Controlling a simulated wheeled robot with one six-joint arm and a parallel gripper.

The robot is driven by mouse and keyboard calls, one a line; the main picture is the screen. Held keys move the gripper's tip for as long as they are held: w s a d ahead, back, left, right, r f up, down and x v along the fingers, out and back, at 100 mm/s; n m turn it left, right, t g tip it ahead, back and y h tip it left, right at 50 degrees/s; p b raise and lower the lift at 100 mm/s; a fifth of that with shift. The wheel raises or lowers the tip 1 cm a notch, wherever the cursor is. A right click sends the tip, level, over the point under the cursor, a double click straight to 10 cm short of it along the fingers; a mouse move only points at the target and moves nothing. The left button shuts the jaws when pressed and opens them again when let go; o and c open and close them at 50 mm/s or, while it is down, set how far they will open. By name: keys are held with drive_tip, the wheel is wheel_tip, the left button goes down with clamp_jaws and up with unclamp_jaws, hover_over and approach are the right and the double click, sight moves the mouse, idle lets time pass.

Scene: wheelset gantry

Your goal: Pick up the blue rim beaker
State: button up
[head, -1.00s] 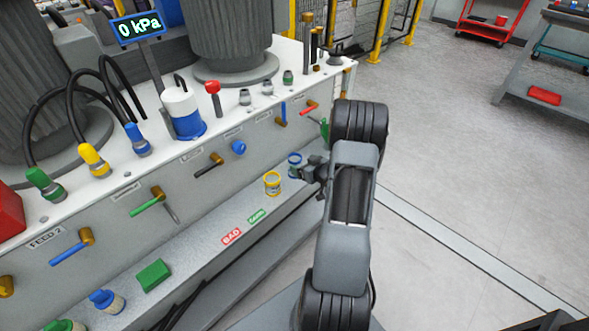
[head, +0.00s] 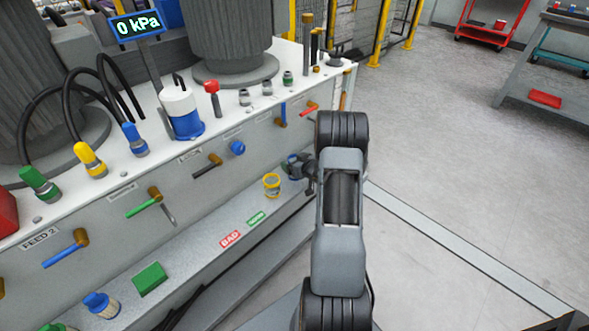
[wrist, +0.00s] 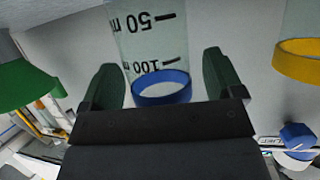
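The blue rim beaker (wrist: 162,88) is clear with black volume marks and a blue ring, and looks upside down in the wrist view. My gripper (wrist: 163,80) is open, with one green finger on each side of the beaker and visible gaps to it. In the head view the blue rim beaker (head: 292,158) stands on the low ledge, partly hidden by my gripper (head: 300,167). A yellow rim beaker (head: 272,185) stands to its left on the ledge, and it also shows at the right of the wrist view (wrist: 300,60).
The ledge (head: 205,262) also carries red BAD and green labels, a green block (head: 150,279) and a blue-topped container (head: 102,304). The panel above has coloured valve handles, such as a red one (head: 308,110). Open floor lies to the right.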

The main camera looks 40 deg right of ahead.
drive_tip(key=c, duration=1)
drive_tip(key=shift+r, duration=0.1)
